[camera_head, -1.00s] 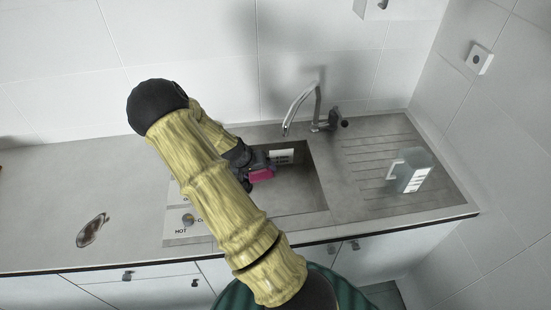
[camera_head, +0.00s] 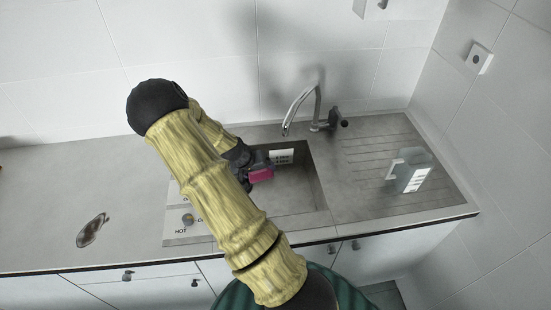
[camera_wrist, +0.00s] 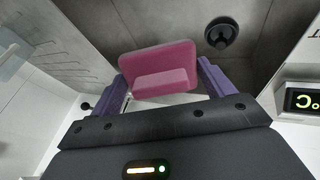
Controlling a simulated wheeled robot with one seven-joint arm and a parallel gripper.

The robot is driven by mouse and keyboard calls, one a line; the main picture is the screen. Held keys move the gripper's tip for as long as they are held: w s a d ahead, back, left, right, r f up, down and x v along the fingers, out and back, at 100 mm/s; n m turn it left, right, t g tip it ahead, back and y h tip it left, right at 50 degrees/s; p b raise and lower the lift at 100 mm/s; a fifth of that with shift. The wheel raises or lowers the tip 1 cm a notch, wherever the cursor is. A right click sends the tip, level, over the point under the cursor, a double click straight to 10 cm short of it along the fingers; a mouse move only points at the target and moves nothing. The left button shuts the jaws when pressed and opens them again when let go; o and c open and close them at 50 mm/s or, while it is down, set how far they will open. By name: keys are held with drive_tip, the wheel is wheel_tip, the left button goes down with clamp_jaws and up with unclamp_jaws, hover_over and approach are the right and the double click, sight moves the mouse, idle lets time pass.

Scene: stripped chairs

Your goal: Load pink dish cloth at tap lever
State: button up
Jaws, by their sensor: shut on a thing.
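The pink dish cloth (camera_head: 262,175) is a small folded pink block, held at the end of my arm over the sink basin in the head view. In the wrist view the cloth (camera_wrist: 158,70) sits between the two purple fingers of my gripper (camera_wrist: 160,84), which is shut on it. The tap (camera_head: 316,108) stands behind the sink, with its curved spout. Its lever (camera_head: 343,124) is a dark-ended part at the right of the tap base. The cloth is apart from the lever, to the left and front of it. My arm hides part of the sink's left side.
The sink basin (camera_head: 318,180) has a drain (camera_wrist: 221,33) in its floor. A grey jug (camera_head: 416,172) stands on the ribbed drainboard (camera_head: 372,150) at right. A dark oval dish (camera_head: 91,230) lies on the left counter.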

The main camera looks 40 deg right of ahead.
sight(258, 174)
drive_tip(key=shift+a+r, duration=0.1)
drive_tip(key=shift+s+a+r+p, duration=0.25)
drive_tip(key=shift+a+r+p, duration=0.8)
drive_tip(key=shift+a+r, duration=0.15)
drive_tip(key=shift+s+a+r+p, duration=0.1)
drive_tip(key=shift+a+r+p, duration=0.3)
drive_tip(key=shift+a, duration=0.2)
drive_tip(key=shift+s+a+r+p, duration=0.1)
drive_tip(key=shift+a+r+p, duration=0.25)
drive_tip(key=shift+a, duration=0.25)
